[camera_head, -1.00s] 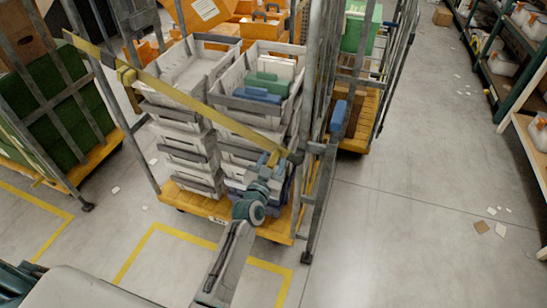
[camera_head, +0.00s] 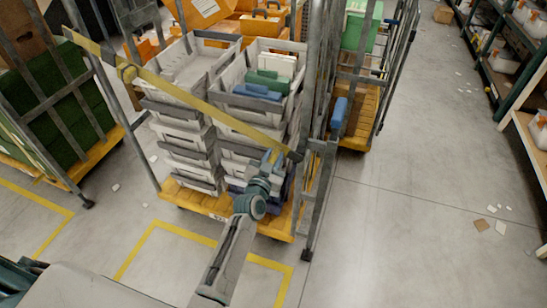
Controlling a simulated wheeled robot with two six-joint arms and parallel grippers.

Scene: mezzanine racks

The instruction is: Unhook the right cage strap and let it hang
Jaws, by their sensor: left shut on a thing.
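A yellow strap (camera_head: 206,107) runs slantwise across the front of a roll cage, from the upper left post down to the right post (camera_head: 317,190). Its lower right end meets a dark fitting (camera_head: 293,156) at that post. My left gripper (camera_head: 275,158) is at this lower end, shut on the strap just left of the fitting. The fingertips are small, and whether the strap's end is still hooked cannot be told. The strap looks straight and taut. My right gripper is not in view.
The cage holds stacked grey crates (camera_head: 186,140) on a yellow base (camera_head: 205,205). A blue part (camera_head: 339,117) sits on the neighbouring cage to the right. Another cage with green contents (camera_head: 62,110) stands left. The floor (camera_head: 400,220) at right is mostly clear, with paper scraps.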

